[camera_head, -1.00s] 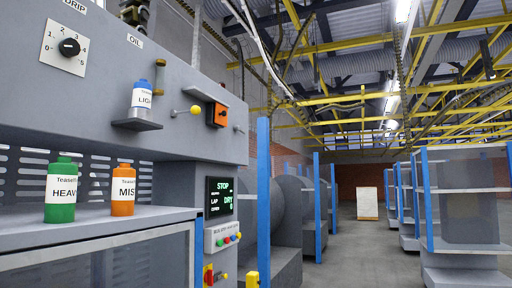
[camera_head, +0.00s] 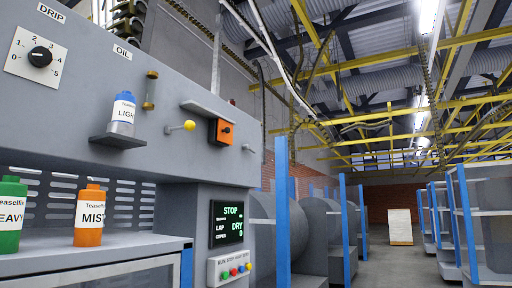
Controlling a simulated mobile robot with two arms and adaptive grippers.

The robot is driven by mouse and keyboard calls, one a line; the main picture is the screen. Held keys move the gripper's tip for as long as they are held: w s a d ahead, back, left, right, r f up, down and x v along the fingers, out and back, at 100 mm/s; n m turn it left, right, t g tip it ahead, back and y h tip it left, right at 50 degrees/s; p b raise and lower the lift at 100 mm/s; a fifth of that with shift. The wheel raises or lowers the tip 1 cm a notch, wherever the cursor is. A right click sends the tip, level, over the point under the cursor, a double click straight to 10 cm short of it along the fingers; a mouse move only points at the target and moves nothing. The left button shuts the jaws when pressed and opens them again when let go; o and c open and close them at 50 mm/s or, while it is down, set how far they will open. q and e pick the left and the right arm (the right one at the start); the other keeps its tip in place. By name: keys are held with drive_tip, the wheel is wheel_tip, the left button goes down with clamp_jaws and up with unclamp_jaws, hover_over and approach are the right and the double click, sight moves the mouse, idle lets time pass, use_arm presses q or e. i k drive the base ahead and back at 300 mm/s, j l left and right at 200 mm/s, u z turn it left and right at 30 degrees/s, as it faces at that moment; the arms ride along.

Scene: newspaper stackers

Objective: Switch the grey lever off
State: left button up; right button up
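A grey bar (camera_head: 206,112), which may be the grey lever, sticks out of the grey machine panel (camera_head: 170,40) and slants down to the right, just above an orange box (camera_head: 221,132) with a dark knob. A yellow ball knob (camera_head: 189,125) on a short rod is just left of the box. I cannot tell for sure which part is the lever or how it is set. Neither of my grippers is in view.
A dial (camera_head: 39,56) labelled DRIP is at upper left. An oil bottle (camera_head: 122,112) stands on a small shelf; green (camera_head: 10,215) and orange (camera_head: 89,218) bottles stand on the ledge below. A screen (camera_head: 226,224) reads STOP. An aisle (camera_head: 390,265) with blue posts is open at right.

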sight(245, 146)
drive_tip(key=i+l+z, duration=0.3)
drive_tip(key=i, duration=0.45)
drive_tip(key=i+l+z, duration=0.25)
drive_tip(key=i, duration=0.55)
drive_tip(key=i+z, duration=0.3)
drive_tip(key=i, duration=0.55)
